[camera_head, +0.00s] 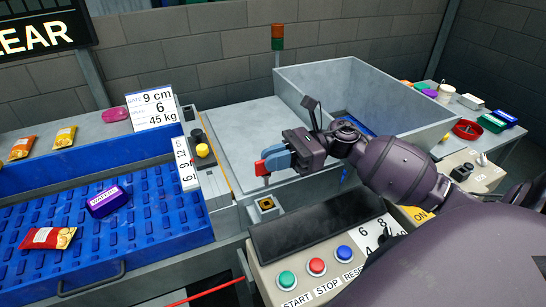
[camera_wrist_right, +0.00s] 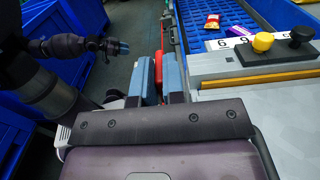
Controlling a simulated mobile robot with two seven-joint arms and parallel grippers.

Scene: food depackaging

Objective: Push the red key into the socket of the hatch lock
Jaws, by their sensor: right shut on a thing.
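My right gripper (camera_head: 272,160) is shut on the red key (camera_head: 261,169), which sticks out beyond the blue fingertips. In the right wrist view the red key (camera_wrist_right: 159,68) shows between the two blue fingers of my right gripper (camera_wrist_right: 162,78). The hatch lock's socket (camera_head: 266,204), a dark opening with a yellow surround, is on a small grey block below the key. The key is above the socket and apart from it. My left gripper (camera_wrist_right: 122,48) shows small at the left of the right wrist view; its opening is unclear.
A button panel (camera_head: 318,265) with green, red and blue buttons stands in front of the socket. A large grey bin (camera_head: 402,92) is behind my right arm. A blue conveyor (camera_head: 160,215) with packets lies left. Black and yellow knobs (camera_head: 202,150) stand left of the gripper.

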